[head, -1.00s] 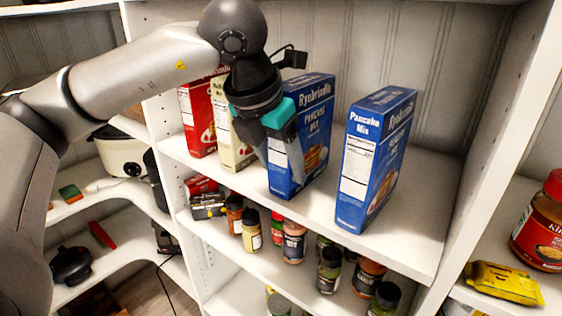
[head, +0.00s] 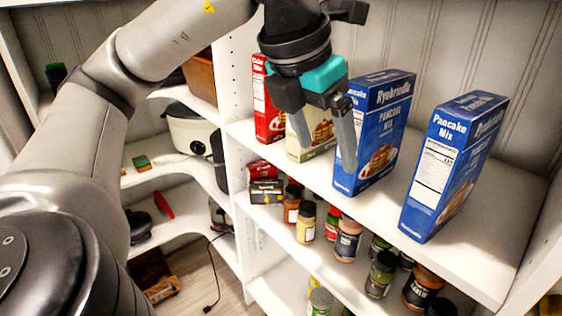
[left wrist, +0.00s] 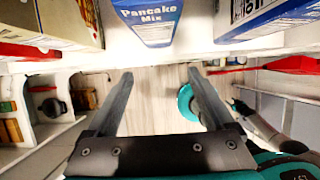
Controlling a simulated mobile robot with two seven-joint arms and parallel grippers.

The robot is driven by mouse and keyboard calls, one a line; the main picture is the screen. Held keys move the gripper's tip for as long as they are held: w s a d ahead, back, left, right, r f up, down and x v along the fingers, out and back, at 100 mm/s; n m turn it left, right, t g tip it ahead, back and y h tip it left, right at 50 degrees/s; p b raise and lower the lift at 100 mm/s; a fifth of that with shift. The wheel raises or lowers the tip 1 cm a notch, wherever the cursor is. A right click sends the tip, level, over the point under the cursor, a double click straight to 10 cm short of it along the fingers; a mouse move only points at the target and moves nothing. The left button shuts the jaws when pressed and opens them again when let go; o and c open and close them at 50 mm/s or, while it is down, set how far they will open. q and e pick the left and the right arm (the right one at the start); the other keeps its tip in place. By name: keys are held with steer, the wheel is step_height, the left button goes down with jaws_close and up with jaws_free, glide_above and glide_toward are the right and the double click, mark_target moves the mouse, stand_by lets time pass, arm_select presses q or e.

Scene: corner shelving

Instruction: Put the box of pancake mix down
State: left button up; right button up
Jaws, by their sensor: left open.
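Two blue pancake mix boxes stand upright on the upper white shelf. The left blue box (head: 385,125) is in the middle of the head view, and the right blue box (head: 450,170) stands apart from it near the shelf's right part. My left gripper (head: 325,150) is open and empty, in front of the cream box and the left blue box in the head view. In the left wrist view, the open fingers (left wrist: 161,75) point toward the lower front of a blue box (left wrist: 150,20), with nothing between them.
A red box (head: 266,105) and a cream box (head: 315,140) stand left of the blue boxes. The upper shelf (head: 490,220) is bare to the right. Several spice jars (head: 347,240) stand on the shelf below. A white cooker (head: 188,135) is on the left shelving.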

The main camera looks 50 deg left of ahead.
arm_select(q)
steer(key=s, duration=0.7)
steer(key=shift+s+a+b, duration=0.25)
steer(key=shift+a+b, duration=0.05)
steer(key=shift+b, duration=0.05)
stand_by(0.9)
